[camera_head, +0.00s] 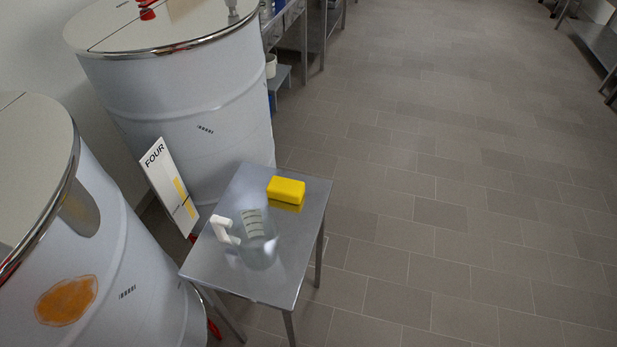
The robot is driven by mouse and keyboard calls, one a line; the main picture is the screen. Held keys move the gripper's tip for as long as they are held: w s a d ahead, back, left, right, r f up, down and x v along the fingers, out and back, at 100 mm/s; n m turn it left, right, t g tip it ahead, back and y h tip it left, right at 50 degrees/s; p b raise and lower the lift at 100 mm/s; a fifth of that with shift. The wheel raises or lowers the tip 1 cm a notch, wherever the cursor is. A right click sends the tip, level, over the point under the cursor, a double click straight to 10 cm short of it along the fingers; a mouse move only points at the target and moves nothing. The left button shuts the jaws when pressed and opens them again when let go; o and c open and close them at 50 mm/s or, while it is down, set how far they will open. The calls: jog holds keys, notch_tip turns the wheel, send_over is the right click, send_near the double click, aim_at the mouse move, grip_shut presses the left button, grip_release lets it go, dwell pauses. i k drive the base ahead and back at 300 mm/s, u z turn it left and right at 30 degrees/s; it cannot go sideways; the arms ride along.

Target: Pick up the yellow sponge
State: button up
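The yellow sponge (286,189) is a bright, rounded block. It lies flat on the small metal table (230,191), near its right edge toward the back, and its reflection shows in the shiny top. A clear measuring jug (257,240) with a white handle stands on the same table, in front of the sponge and a little to its left. My gripper is not in view.
Two large white tanks (190,110) (130,265) stand left of the table, the nearer one with an orange stain (66,300). A sign reading FOUR (168,185) leans between them. Metal shelving (290,40) stands behind. The tiled floor (450,180) to the right is clear.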

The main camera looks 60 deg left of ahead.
aim_at(283, 189)
jog(key=z, duration=0.05)
jog(key=i, duration=2)
jog(key=u, duration=3.85)
